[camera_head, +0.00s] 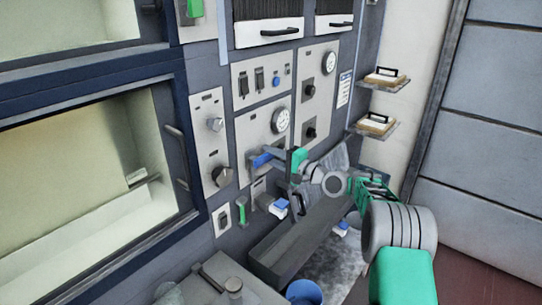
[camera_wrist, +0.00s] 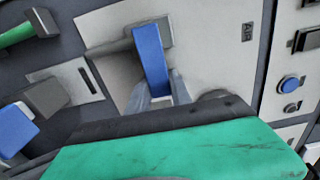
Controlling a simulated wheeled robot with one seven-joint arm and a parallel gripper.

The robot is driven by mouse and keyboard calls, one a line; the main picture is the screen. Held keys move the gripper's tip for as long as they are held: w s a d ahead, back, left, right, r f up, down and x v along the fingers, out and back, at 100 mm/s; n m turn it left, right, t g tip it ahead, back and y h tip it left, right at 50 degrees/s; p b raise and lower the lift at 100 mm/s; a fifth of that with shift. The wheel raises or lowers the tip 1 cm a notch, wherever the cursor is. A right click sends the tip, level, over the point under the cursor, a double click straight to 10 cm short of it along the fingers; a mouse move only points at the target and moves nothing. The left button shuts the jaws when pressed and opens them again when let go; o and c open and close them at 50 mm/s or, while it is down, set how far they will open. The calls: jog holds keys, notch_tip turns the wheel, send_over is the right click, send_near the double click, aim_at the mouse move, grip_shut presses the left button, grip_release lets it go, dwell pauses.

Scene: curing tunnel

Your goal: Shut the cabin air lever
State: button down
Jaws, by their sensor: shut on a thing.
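The cabin air lever, a blue handle (camera_head: 262,159) on a grey mount, juts from a pale panel with a round gauge above it. It also shows in the wrist view (camera_wrist: 150,55), beside a label that seems to read AIR. My gripper (camera_head: 275,156) is at the lever. In the wrist view its two pale fingers (camera_wrist: 159,90) are shut on the lower part of the blue handle, one on each side. The green and dark gripper body hides the lower part of the wrist view.
A green handle (camera_head: 240,209) and another blue handle (camera_head: 279,207) sit just below the lever. Knobs (camera_head: 222,176) stick out at the left. A long grey trough (camera_head: 300,243) lies under my arm. Two small shelves (camera_head: 377,128) are on the right wall.

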jog(key=c, duration=1.2)
grip_release()
jog(key=shift+o, duration=0.2)
jog(key=shift+d, duration=0.1)
jog(key=b+v, duration=0.2)
jog(key=v, duration=0.5)
jog(key=shift+s+b, duration=0.35)
jog(key=shift+d, duration=0.15)
